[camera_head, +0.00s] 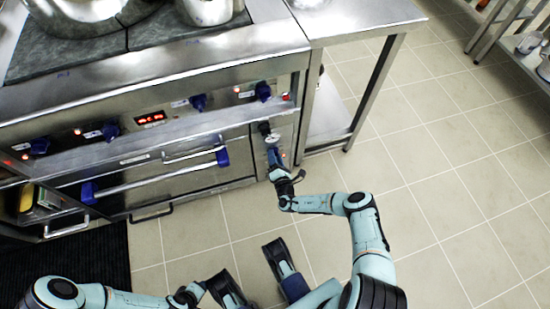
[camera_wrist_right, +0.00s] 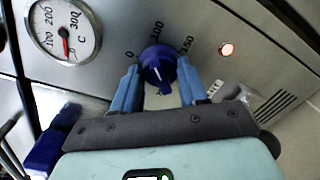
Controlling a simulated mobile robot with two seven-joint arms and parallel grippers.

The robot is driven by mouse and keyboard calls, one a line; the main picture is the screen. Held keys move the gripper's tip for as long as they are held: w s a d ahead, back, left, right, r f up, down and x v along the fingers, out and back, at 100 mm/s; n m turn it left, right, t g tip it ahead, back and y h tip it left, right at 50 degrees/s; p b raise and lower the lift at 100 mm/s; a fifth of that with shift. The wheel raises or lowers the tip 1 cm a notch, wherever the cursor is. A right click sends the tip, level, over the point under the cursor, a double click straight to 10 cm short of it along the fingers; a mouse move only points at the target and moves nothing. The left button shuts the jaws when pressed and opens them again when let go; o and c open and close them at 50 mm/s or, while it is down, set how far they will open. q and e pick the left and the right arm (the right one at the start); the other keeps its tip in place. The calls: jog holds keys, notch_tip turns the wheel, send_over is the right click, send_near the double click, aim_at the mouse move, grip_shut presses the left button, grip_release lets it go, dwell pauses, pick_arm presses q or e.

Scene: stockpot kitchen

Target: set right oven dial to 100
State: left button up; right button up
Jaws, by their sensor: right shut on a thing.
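The right oven dial is a dark blue knob (camera_wrist_right: 158,65) on the steel oven front in the right wrist view. The numbers 0, 100 and 150 run around it, with 100 above it. A pale mark shows on its face, but I cannot tell which number it points to. My right gripper (camera_wrist_right: 157,88) is shut on the dial, one light-blue finger on each side. In the head view my right gripper (camera_head: 273,157) is at the right end of the oven front, below a round gauge.
A round gauge (camera_wrist_right: 63,30) with a red needle is left of the dial, and a lit lamp (camera_wrist_right: 227,50) is right of it. The oven door handle (camera_head: 155,178) is to the left. A steel table (camera_head: 355,18) stands on the right. Tiled floor lies open.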

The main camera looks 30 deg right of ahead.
pick_arm(q)
jog(key=shift+s+f, duration=0.2)
jog(key=shift+s, duration=0.1)
pick_arm(e)
jog(key=shift+a+f+m+y, duration=0.1)
jog(key=shift+m+y, duration=0.2)
jog(key=shift+m, duration=1)
jog(key=o, duration=1.1)
jog(key=shift+c, duration=0.2)
jog(key=p+v, duration=0.2)
jog(key=v, duration=0.4)
jog(key=shift+s, duration=0.2)
pick_arm(q)
notch_tip(320, 180, up, 6)
jog(key=d+p, duration=0.2)
jog(key=shift+w+d+r, duration=0.2)
jog(key=shift+w, duration=0.25)
pick_arm(e)
jog(key=v, duration=0.7)
jog(key=shift+a, duration=0.1)
